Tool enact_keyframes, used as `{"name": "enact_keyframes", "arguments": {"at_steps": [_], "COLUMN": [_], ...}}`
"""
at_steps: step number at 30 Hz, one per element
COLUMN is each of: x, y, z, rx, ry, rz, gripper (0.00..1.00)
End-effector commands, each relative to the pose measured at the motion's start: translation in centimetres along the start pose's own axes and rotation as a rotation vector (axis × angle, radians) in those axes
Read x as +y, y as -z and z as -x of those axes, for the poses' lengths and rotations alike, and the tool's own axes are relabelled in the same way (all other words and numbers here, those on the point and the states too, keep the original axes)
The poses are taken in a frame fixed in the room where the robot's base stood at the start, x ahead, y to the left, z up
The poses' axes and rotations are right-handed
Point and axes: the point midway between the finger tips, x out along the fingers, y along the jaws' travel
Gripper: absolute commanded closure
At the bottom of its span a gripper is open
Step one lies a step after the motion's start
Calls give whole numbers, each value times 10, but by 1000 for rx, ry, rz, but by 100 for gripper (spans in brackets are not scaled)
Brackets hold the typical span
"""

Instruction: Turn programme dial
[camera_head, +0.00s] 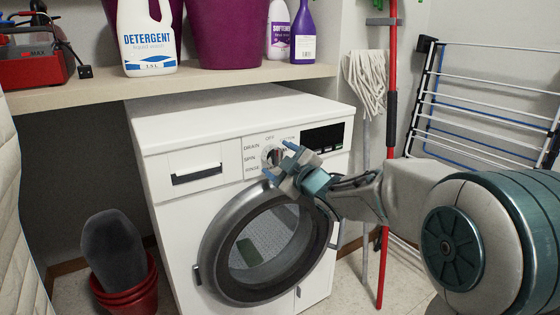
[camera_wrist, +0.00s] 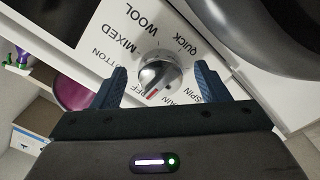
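The programme dial (camera_head: 269,155) is a round silver knob on the washing machine's (camera_head: 185,215) white front panel. In the wrist view the dial (camera_wrist: 158,70) shows a raised grip bar with a red mark at the end near the partly hidden OFF label. Labels around it include MIXED, WOOL, QUICK and SPIN. My gripper (camera_head: 280,160) is at the panel, in front of the dial and partly covering it. In the wrist view my gripper (camera_wrist: 159,74) is open, its blue fingers on opposite sides of the dial with visible gaps; contact is not seen.
The round door (camera_head: 212,250) is just below the dial. A shelf (camera_head: 190,82) above holds a detergent bottle (camera_head: 147,40) and purple tubs. A red-handled pole (camera_head: 391,110), a mop (camera_head: 365,85) and a drying rack (camera_head: 480,105) stand at right, near my arm.

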Motion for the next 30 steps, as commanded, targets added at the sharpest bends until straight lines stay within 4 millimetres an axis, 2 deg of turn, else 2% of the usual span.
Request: {"name": "enact_keyframes", "arguments": {"at_steps": [5, 10, 24, 30], "x": [0, 2, 3, 1], "y": [1, 2, 2, 1], "z": [1, 15, 110, 133], "rx": [1, 0, -2, -1], "ry": [0, -1, -1, -1], "rz": [0, 0, 0, 0], "gripper": [32, 32, 32, 32]}}
